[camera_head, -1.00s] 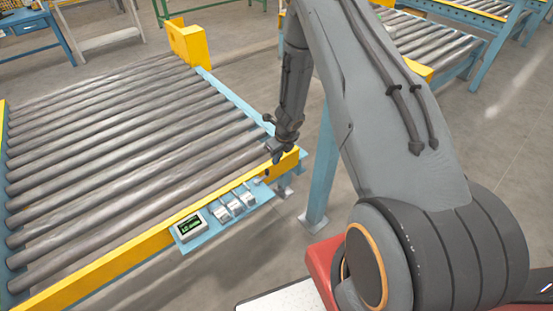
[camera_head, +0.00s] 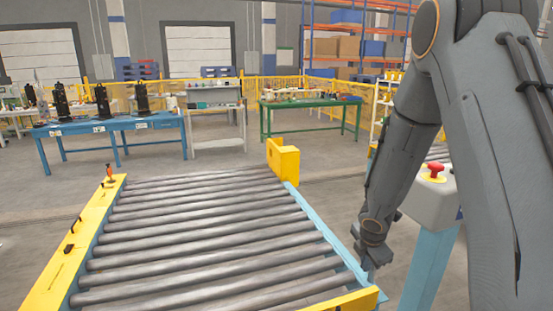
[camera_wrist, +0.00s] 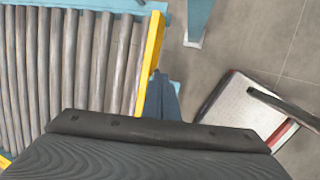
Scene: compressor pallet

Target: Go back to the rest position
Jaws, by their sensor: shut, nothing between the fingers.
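My gripper (camera_head: 370,262) hangs at the end of my grey arm in the head view, pointing down. It is beside the near right corner of the roller conveyor (camera_head: 335,237), close to its light blue side rail. The fingers are small and dark here, and they are shut with nothing seen between them. In the wrist view, the dark wrist body fills the bottom, and the conveyor rollers (camera_wrist: 65,60) and yellow edge (camera_wrist: 152,45) lie beyond it. The fingertips do not show clearly there.
A post with a red button (camera_head: 433,170) stands right of the gripper, partly behind my arm. A yellow block (camera_head: 283,160) sits at the conveyor's far right corner. A blue table (camera_head: 110,125) with black units and a green table (camera_head: 310,102) stand behind. Open floor lies between.

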